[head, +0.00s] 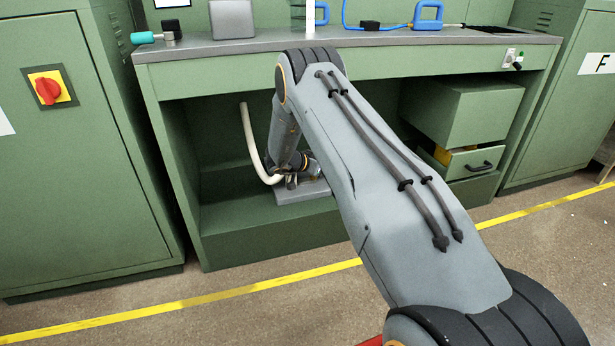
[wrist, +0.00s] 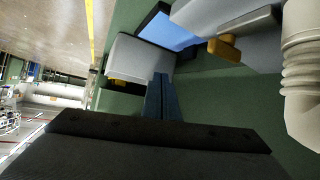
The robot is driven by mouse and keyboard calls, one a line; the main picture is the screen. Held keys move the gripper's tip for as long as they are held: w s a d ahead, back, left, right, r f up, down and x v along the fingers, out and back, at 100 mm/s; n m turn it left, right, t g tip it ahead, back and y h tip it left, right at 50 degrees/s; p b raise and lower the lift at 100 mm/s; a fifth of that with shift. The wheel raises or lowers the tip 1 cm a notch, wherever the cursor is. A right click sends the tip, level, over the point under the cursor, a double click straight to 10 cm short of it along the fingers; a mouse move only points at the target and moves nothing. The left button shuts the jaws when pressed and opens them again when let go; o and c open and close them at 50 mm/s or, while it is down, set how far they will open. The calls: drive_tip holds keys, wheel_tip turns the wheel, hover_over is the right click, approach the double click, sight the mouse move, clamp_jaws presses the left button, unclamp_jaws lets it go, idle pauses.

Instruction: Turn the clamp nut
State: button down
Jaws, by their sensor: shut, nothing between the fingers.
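My gripper (wrist: 161,80) shows in the wrist view as two blue-grey fingers close together, with nothing between them. In the head view my arm reaches into the open bay under the green bench, and its end is low beside the white hose (head: 250,135). The ribbed end of the hose (wrist: 299,70) shows at the right of the wrist view, apart from the fingers. I cannot make out the clamp nut in either view. Grey blocks with yellow parts (wrist: 225,48) lie beyond the fingers in the wrist view.
A grey base plate (head: 302,192) lies under my arm's end. The bench top (head: 300,44) overhangs the bay, and drawers (head: 465,112) stand at its right, the lower one partly open. A green cabinet with a red switch (head: 47,90) stands left. A yellow floor line (head: 190,306) runs in front.

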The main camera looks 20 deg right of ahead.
sight(308, 185)
drive_tip(key=f+n+t, duration=0.1)
drive_tip(key=n+t, duration=0.2)
drive_tip(key=n, duration=0.4)
drive_tip(key=s+a+f+n+t+y, duration=0.1)
drive_tip(key=n+t, duration=0.3)
drive_tip(key=n, duration=0.3)
drive_tip(key=f+n+t+p, duration=0.1)
drive_tip(key=n+t, duration=0.3)
drive_tip(key=n, duration=0.4)
drive_tip(key=shift+s+a+f+y, duration=0.15)
drive_tip(key=shift+f+y, duration=0.25)
drive_tip(key=shift+f, duration=0.1)
drive_tip(key=a+f+n+t+y, duration=0.1)
drive_tip(key=a+n+y, duration=0.1)
drive_tip(key=s+a+f+n+t+y, duration=0.1)
drive_tip(key=a+n, duration=0.1)
drive_tip(key=s+a+f+n+t+y, duration=0.1)
drive_tip(key=a+n+y, duration=0.1)
drive_tip(key=shift+s+a+n+y, duration=0.1)
drive_tip(key=shift+a+n+y, duration=0.2)
drive_tip(key=shift+a+n, duration=0.1)
drive_tip(key=shift+a, duration=0.2)
drive_tip(key=shift+w, duration=0.45)
drive_tip(key=b+x, duration=0.4)
drive_tip(key=x, duration=0.5)
drive_tip(key=shift+d, duration=0.1)
